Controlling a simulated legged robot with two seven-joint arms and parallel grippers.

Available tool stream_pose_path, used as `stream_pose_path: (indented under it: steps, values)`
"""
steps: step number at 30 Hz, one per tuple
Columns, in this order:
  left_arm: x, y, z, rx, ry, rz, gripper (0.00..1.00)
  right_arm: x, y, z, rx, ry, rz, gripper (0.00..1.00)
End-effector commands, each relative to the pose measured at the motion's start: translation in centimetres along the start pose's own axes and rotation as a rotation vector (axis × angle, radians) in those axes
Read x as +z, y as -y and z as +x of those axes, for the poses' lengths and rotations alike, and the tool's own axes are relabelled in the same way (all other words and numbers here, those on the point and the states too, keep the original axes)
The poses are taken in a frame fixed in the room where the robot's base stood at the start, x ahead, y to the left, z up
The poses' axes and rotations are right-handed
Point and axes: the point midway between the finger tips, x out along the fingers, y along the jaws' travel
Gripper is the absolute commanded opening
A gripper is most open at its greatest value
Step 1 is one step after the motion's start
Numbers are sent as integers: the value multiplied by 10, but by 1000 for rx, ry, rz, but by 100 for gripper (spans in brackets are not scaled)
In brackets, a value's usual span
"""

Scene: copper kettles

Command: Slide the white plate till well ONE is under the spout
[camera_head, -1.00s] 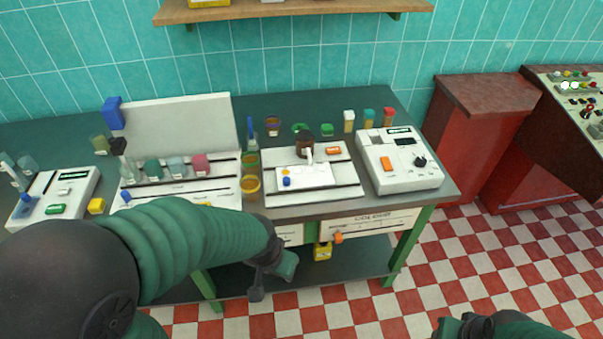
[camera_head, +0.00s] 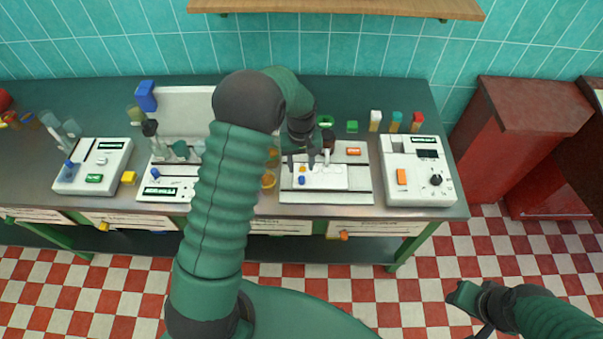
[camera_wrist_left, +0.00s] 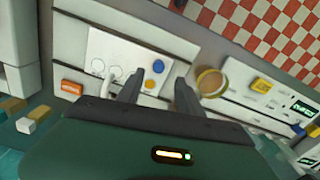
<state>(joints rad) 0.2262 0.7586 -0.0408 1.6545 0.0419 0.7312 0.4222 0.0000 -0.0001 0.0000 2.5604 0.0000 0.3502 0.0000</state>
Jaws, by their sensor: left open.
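The white plate (camera_head: 331,178) lies on a pale instrument with dark rails at the right of the bench. It carries a blue knob (camera_head: 301,181) and a yellow knob. A dark block with a white spout (camera_head: 327,157) stands at the plate's back edge. In the left wrist view the plate (camera_wrist_left: 112,48) shows pale rings near one edge; no well number is readable. My left gripper (camera_head: 300,162) is open above the plate's left part. In its wrist view the yellow knob (camera_wrist_left: 150,83) shows between the fingertips; contact is unclear. My right gripper (camera_head: 474,307) is low at the right, away from the bench.
A white device with an orange button (camera_head: 402,177) stands right of the instrument. Orange-rimmed jars (camera_head: 268,181) stand close on its left. Small coloured-cap bottles (camera_head: 395,121) line the back. A wooden shelf (camera_head: 340,8) hangs above. My left arm hides part of the middle bench.

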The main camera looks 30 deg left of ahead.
Motion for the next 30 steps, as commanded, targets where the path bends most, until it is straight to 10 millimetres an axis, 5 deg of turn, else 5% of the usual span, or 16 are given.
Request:
stream_pose_path:
  steps: [9,19,30]
  values:
    - [2,2,61,1,-2,1,43,-3,0,-11,0,-1,0,36]
    - [0,0,70,1,-2,2,43,-3,0,-11,0,0,0,36]
    - [1,0,68,2,-3,2,0,-3,0,-11,0,0,0,36]
